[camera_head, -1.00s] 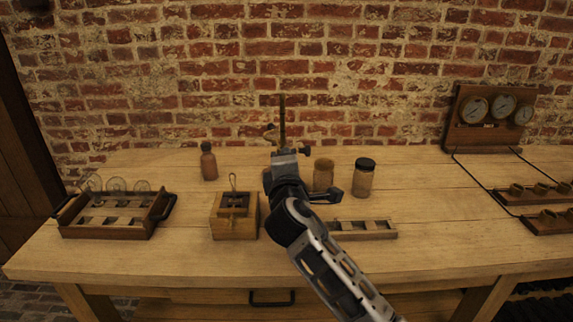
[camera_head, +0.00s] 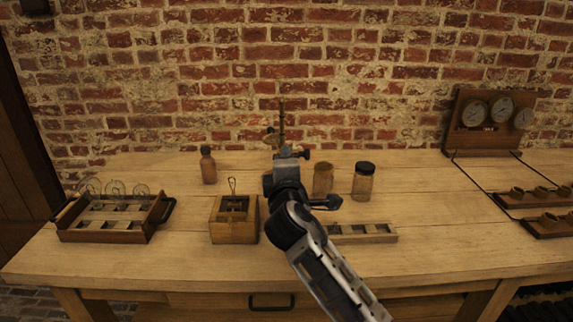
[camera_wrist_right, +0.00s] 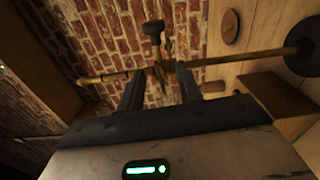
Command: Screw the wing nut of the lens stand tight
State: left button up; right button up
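The lens stand's upright brass rod (camera_head: 282,118) rises behind my right gripper in the head view, with small clamp parts beside it. My right gripper (camera_head: 284,152) hides its lower part. In the right wrist view, the brass rod (camera_wrist_right: 105,77) runs across the picture to a dark round base (camera_wrist_right: 304,43). A brass fitting (camera_wrist_right: 163,70), perhaps the wing nut, shows between the fingertips of my right gripper (camera_wrist_right: 160,80). The fingers are apart, with space on both sides of it; contact cannot be made out. A dark knob (camera_wrist_right: 152,28) sits beyond it. My left gripper is not in view.
A wooden box (camera_head: 233,228) and a tray with glass pieces (camera_head: 108,236) stand left. A brown bottle (camera_head: 208,167), two jars (camera_head: 323,180) (camera_head: 363,183) and a slotted rack (camera_head: 370,238) are nearby. A gauge board (camera_head: 488,140) stands at right.

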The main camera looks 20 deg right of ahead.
jog(key=shift+s, duration=0.15)
jog(key=b+v, duration=0.1)
jog(key=v, duration=1.4)
jog(key=shift+s, duration=0.35)
jog(key=shift+a, duration=0.15)
